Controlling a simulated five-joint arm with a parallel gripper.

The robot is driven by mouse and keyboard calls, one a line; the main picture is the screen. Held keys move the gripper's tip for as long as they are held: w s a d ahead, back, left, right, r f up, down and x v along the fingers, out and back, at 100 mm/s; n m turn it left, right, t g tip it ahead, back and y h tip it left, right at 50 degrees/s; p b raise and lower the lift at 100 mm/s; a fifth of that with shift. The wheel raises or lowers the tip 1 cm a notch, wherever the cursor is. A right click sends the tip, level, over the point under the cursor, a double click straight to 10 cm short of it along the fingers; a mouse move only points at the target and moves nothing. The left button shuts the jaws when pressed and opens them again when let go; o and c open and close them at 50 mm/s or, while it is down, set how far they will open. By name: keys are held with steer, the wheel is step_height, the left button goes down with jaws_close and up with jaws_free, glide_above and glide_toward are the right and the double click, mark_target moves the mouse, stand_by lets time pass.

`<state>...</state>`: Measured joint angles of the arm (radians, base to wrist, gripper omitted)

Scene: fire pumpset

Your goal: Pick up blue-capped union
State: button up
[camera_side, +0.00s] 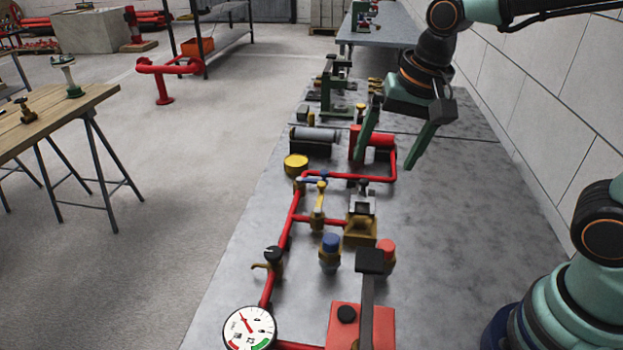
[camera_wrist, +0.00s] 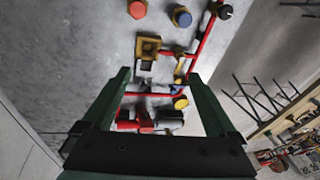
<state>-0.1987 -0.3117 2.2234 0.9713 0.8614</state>
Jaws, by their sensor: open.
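My gripper (camera_side: 385,160) is open and empty, in the air above the table, farther back than the union. In the wrist view its two green fingers (camera_wrist: 160,80) are spread wide, with the union beyond their tips. A red-capped union (camera_side: 387,257) stands just right of the blue-capped one; its red cap also shows in the wrist view (camera_wrist: 137,9).
Red pipework (camera_side: 292,220) with a dial gauge (camera_side: 249,329) runs left of the union. A brass block (camera_side: 360,230) stands behind it, and a red box with a dark upright lever (camera_side: 368,300) in front. The table is clear at right.

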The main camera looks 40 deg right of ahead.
mark_target(330, 238)
steer(key=a+f+m+g, duration=0.1)
steer(key=a+f+m, duration=0.2)
steer(key=f, duration=0.1)
steer(key=w+a+f+m+g, duration=0.1)
steer(key=a+f+m, duration=0.1)
steer(key=a+f, duration=0.1)
steer(key=w+a+f+m+g, duration=0.1)
steer(key=a+f+m, duration=0.2)
steer(key=f, duration=0.2)
steer(key=shift+w+f+m+h, duration=0.2)
steer(key=shift+f+m+h, duration=0.1)
steer(key=shift+f, duration=0.1)
steer(key=shift+w+d+f, duration=0.15)
steer(key=shift+f, duration=1.2)
steer(key=shift+w+d+f, duration=0.1)
steer(key=shift+d+f, duration=0.05)
steer(key=shift+f, duration=1.2)
jaws_close()
